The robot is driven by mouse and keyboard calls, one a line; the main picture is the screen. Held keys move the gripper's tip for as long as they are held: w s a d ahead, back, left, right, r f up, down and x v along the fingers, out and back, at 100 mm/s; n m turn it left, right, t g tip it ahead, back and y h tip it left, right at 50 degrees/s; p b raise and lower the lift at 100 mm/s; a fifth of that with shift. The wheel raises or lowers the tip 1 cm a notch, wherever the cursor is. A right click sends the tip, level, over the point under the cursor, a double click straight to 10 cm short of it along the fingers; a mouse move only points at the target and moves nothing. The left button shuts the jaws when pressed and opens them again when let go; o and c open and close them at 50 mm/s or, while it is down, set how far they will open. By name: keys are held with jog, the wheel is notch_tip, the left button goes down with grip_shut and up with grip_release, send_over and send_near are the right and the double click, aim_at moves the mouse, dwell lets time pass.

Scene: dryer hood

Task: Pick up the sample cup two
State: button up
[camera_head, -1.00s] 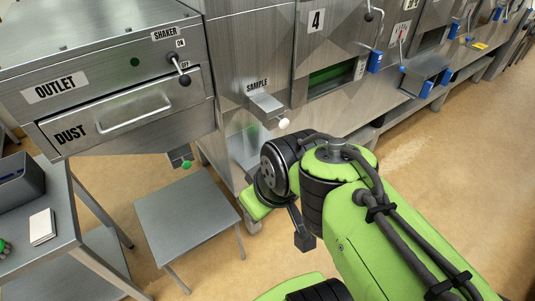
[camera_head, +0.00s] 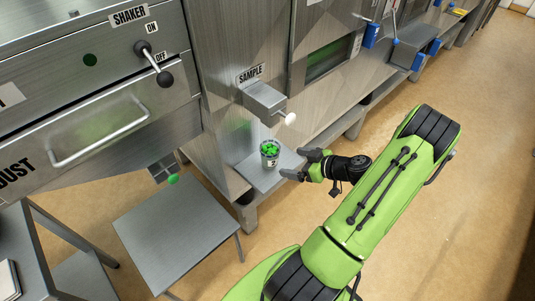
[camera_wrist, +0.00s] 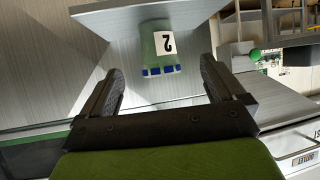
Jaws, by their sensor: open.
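Sample cup two (camera_head: 270,159) is a small clear cup with green contents and a white label with a black 2. It stands upright on a small metal shelf (camera_head: 263,181) below the SAMPLE spout (camera_head: 264,99). My gripper (camera_head: 297,165) is open and empty, just right of the cup, with its fingers pointing at it. In the wrist view the cup (camera_wrist: 163,50) appears upside down, ahead of and between the two open fingers (camera_wrist: 161,78), apart from them.
The spout with its white knob (camera_head: 290,119) hangs above the cup. The machine wall stands behind the shelf. A low metal table (camera_head: 178,228) is at the lower left, and the dust drawer (camera_head: 95,130) is at the upper left. The floor at right is clear.

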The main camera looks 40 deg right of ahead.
aim_at(271, 147)
jog(key=x, duration=0.9)
jog(key=b+x, duration=0.1)
jog(key=x, duration=0.1)
jog(key=shift+w+d, duration=0.2)
jog(key=shift+w, duration=0.2)
jog(key=c, duration=1.3)
jog(key=shift+s+r, duration=0.15)
jog(key=shift+r, duration=0.15)
notch_tip(271, 147, up, 7)
jog(key=shift+p, duration=0.8)
jog(key=s, duration=1.9)
jog(key=shift+s+d+f, duration=0.3)
jog(key=shift+s, duration=0.1)
